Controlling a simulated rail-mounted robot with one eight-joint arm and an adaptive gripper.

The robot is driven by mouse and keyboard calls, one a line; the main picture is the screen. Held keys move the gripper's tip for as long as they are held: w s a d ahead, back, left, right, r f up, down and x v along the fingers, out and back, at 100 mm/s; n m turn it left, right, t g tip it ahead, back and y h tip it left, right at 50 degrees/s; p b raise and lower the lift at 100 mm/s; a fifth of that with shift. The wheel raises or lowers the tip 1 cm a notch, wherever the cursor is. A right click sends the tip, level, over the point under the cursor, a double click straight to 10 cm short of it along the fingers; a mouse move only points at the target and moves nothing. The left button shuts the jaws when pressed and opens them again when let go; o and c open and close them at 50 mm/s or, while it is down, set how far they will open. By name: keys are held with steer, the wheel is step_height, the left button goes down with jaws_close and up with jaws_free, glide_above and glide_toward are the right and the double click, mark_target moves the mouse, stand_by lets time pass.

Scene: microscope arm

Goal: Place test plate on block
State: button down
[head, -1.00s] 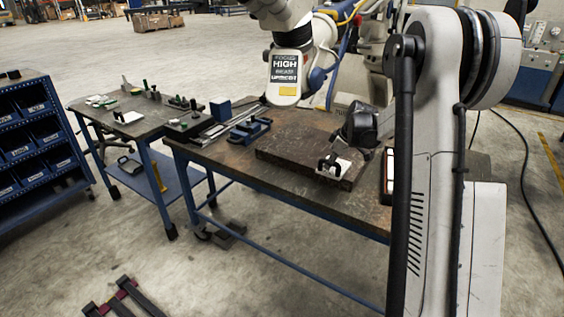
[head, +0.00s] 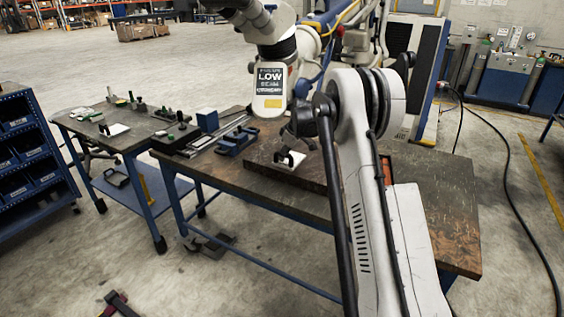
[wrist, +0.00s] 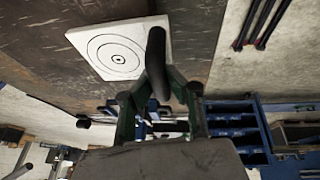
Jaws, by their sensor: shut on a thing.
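The test plate is a white square with a black arched handle; in the head view the plate (head: 288,164) is over the left part of the block. In the wrist view the plate (wrist: 118,48) shows black concentric rings. My gripper (head: 296,146) is shut on its handle; in the wrist view the green fingers of my gripper (wrist: 162,88) close around the handle. The block (head: 312,178) is a thick dark brown slab on the workbench, partly hidden by my arm. I cannot tell whether the plate touches it.
A white and blue instrument with a sign reading LOW (head: 269,88) hangs close above and left of the plate. A blue fixture (head: 238,138) stands left of the block. A second table (head: 90,137) carries another white plate (head: 115,130). The right bench end (head: 440,210) is mostly clear.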

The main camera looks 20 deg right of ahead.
mark_target(282, 164)
steer(key=shift+w+a, duration=0.2)
steer(key=shift+w, duration=0.3)
steer(key=shift+f, duration=1.7)
steer(key=shift+f, duration=0.15)
steer(key=c, duration=1.8)
jaws_free()
steer(key=shift+s, duration=0.1)
steer(key=shift+o, duration=0.2)
steer(key=v, duration=1.2)
